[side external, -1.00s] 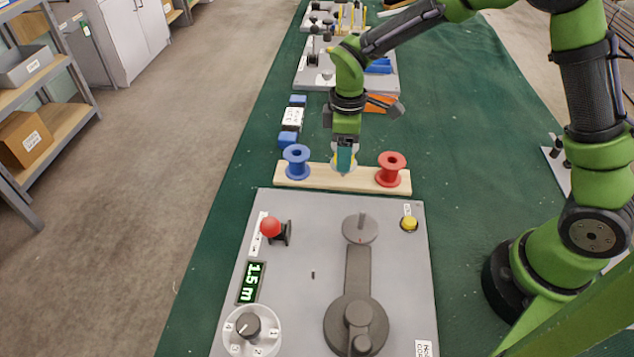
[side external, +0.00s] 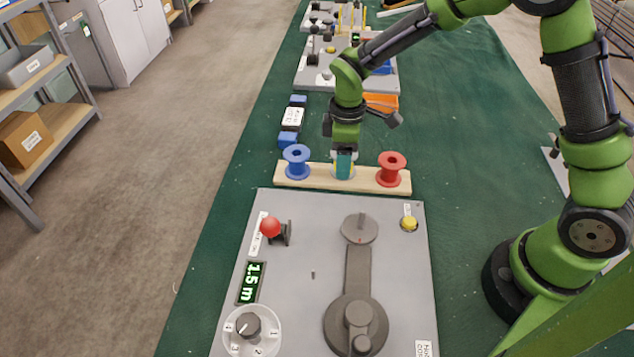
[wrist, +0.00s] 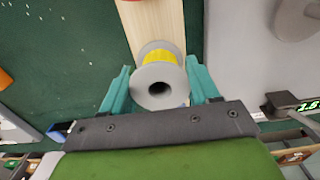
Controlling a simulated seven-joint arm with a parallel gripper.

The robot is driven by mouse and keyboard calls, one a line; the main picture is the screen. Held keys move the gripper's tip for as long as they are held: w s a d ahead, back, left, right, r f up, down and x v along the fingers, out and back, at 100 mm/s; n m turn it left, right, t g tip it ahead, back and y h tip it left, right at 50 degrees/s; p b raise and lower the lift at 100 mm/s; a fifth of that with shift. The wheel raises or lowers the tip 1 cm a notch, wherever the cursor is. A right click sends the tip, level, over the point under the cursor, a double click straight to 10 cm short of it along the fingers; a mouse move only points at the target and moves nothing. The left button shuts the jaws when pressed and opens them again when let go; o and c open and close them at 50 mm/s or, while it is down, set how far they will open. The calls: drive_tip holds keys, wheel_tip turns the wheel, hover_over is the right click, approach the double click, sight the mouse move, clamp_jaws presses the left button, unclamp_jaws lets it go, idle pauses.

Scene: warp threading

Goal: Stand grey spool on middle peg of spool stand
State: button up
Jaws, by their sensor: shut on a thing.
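The grey spool (wrist: 158,80), with a yellow winding, sits between the two teal fingers of my gripper (wrist: 160,76) in the wrist view, and the gripper is shut on it. In the side view my gripper (side external: 344,163) points down at the middle of the wooden spool stand (side external: 322,180), between the blue spool (side external: 297,162) and the red spool (side external: 391,169). The grey spool is mostly hidden there by the fingers. It looks upright, at or very close to the board. The middle peg is hidden, so I cannot tell how far the spool is over it.
A grey panel (side external: 300,300) with a red-knobbed lever (side external: 271,227), a yellow button (side external: 409,224) and a crank (side external: 358,310) lies in front of the stand. Behind are blue blocks (side external: 287,140) and an orange bin (side external: 381,103). Green table surface is clear to the right.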

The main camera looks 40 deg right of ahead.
drive_tip(key=shift+f, duration=0.6)
drive_tip(key=o, duration=1)
drive_tip(key=shift+c, duration=0.2)
